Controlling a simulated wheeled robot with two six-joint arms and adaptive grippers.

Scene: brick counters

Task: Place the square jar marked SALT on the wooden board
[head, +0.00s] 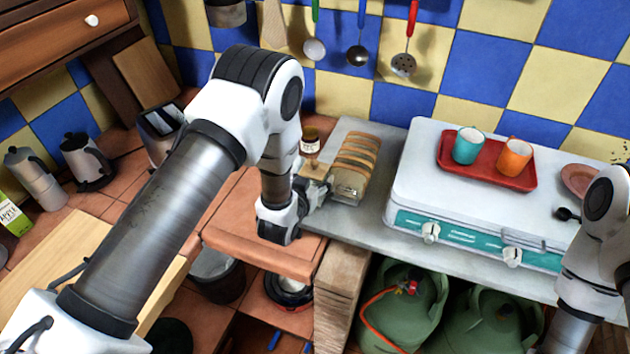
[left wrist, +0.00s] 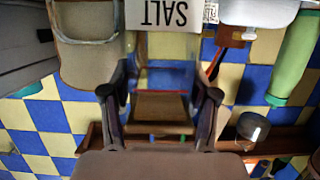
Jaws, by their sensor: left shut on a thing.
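The SALT jar's white label (left wrist: 165,17) shows upside down in the left wrist view, with see-through walls and a brown lid (left wrist: 160,108) between my fingers. My left gripper (head: 322,188) is shut on this jar beside the sliced loaf; in the head view the jar is small and partly hidden by the gripper. A light wooden board (head: 45,262) lies flat at the lower left, partly behind my left arm. My right arm is at the right edge, and its gripper is out of view.
A sliced loaf (head: 360,150) and a small brown jar (head: 310,140) stand near my gripper. A white stove (head: 410,170) with a red tray (head: 510,178) and two cups is to the right. A kettle (head: 85,160) and moka pot (head: 35,178) stand left. Another board (head: 147,72) leans behind.

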